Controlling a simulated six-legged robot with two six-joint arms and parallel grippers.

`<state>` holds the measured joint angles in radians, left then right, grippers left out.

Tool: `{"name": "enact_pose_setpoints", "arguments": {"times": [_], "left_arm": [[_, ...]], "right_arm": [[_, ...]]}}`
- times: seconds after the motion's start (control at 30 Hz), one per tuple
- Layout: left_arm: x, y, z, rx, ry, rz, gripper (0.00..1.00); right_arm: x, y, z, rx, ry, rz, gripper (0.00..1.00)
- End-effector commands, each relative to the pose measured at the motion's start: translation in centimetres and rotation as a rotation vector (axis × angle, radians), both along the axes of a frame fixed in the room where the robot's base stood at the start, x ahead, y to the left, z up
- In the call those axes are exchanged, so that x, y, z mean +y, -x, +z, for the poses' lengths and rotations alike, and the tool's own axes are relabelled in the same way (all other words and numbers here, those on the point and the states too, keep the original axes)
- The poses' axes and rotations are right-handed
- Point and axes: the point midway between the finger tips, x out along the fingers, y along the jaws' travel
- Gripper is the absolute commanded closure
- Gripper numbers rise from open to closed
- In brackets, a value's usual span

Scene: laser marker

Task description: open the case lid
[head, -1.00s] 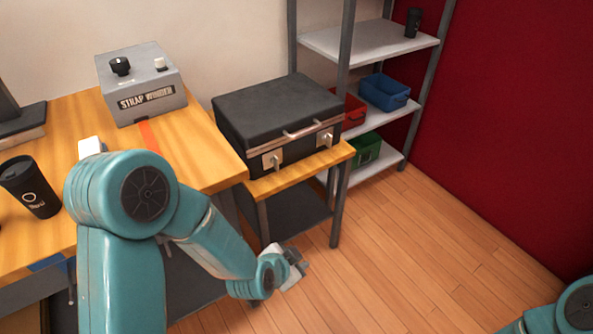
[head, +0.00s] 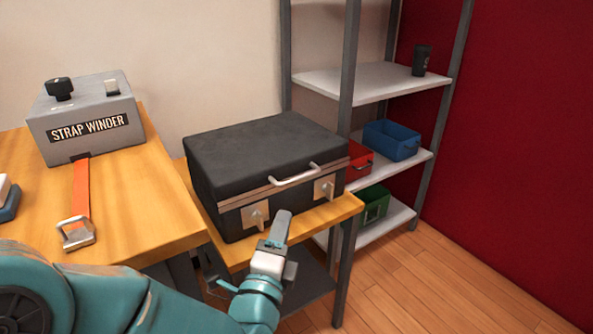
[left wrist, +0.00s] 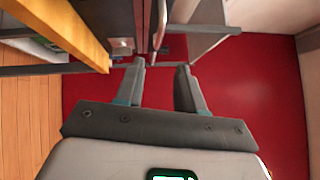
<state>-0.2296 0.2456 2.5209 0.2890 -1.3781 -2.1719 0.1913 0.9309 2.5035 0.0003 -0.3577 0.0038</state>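The black case (head: 262,160) stands shut on a small wooden side table (head: 340,208). Its lid (head: 255,145) is down. A silver handle (head: 295,176) and two latches, left (head: 255,216) and right (head: 324,189), are on its front. My left gripper (head: 278,238) is just in front of the case, below the handle and between the latches. In the left wrist view its two fingers (left wrist: 160,75) are apart with nothing between them. The handle (left wrist: 161,22) shows beyond them, near the top. Whether the gripper touches the case cannot be told. My right gripper is out of view.
A strap winder (head: 88,118) with an orange strap and metal buckle sits on the workbench (head: 150,205) at left. A shelf rack (head: 365,82) with red, blue and green bins stands behind the case at right. Wooden floor (head: 410,285) is clear at lower right.

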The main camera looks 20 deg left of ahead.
Motion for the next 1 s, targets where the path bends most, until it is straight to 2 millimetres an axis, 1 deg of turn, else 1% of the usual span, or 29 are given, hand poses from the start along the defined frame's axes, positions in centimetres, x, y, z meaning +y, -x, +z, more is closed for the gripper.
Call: {"name": "enact_pose_setpoints", "arguments": {"times": [0.03,0.3,0.4,0.5,0.6,0.7,0.97,1.0], "left_arm": [[0.2,-1.3,0.1,-0.006,0.002,0.003,0.62],[0.9,-7.9,0.9,-0.005,0.002,0.002,0.62],[1.1,-10.0,1.2,-0.004,0.002,0.002,0.62],[1.3,-11.7,1.4,-0.003,0.003,0.002,0.62],[1.5,-12.8,1.6,-0.003,0.003,0.002,0.62],[1.6,-13.4,1.8,-0.002,0.002,0.002,0.62],[1.6,-13.6,1.8,-0.001,0.002,0.001,0.62],[1.6,-13.6,1.8,-0.001,0.002,0.001,0.65]], "right_arm": [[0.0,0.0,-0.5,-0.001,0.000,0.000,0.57],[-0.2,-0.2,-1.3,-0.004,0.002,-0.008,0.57],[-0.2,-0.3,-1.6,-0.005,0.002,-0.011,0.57],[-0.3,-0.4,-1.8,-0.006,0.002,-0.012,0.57],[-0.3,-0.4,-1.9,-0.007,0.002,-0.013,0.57],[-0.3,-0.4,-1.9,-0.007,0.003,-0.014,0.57],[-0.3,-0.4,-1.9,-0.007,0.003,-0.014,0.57],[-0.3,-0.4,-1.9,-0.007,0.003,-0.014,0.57]]}}
